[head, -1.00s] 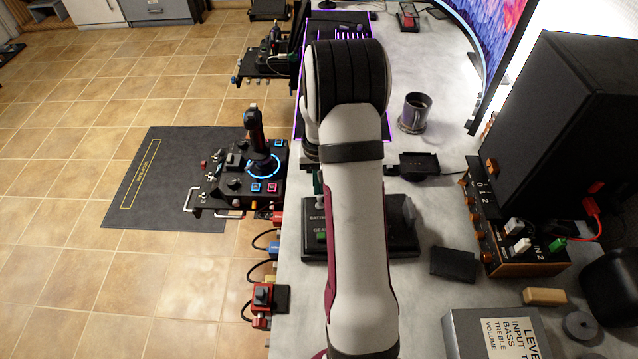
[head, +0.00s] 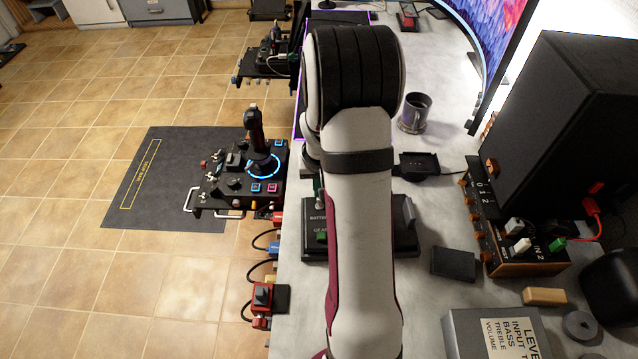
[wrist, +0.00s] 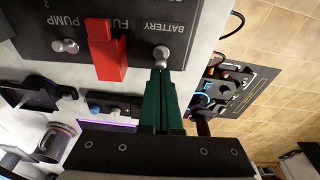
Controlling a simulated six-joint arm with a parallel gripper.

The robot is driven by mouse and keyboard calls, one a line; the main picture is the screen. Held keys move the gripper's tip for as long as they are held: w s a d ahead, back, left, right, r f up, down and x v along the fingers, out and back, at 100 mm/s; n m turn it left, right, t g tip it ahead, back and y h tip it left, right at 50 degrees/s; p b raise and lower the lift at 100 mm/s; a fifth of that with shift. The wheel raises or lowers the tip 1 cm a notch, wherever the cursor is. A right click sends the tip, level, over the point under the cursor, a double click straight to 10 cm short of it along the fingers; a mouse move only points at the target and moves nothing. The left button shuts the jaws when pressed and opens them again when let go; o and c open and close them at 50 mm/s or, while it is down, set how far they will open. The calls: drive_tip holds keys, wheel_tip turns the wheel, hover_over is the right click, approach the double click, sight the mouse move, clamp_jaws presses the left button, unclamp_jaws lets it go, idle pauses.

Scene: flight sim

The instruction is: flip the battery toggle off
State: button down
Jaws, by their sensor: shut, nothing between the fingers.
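The switch panel (wrist: 140,20) appears upside down in the wrist view, with the word BATTERY on it. The battery toggle (wrist: 162,56) is a small silver lever beside that label. My gripper (wrist: 160,74) has green fingers, pressed together and empty. Its tips are right at the toggle in the picture; I cannot tell whether they touch it. In the head view, my arm covers much of the panel (head: 309,247), and the battery toggle cannot be made out.
A red switch cover (wrist: 105,52) on the fuel pump stands close beside the battery toggle, with another silver toggle (wrist: 65,46) beyond it. In the head view, a mug (head: 415,113) and a black box (head: 453,263) lie right of my arm.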

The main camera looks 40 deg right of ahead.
drive_tip(key=shift+s+a, duration=0.25)
drive_tip(key=shift+s, duration=0.05)
drive_tip(key=shift+r, duration=0.15)
drive_tip(key=shift+r, duration=0.75)
wheel_tip(320, 180, up, 9)
drive_tip(key=s+a, duration=0.2)
drive_tip(key=shift+s, duration=0.2)
idle(0.3)
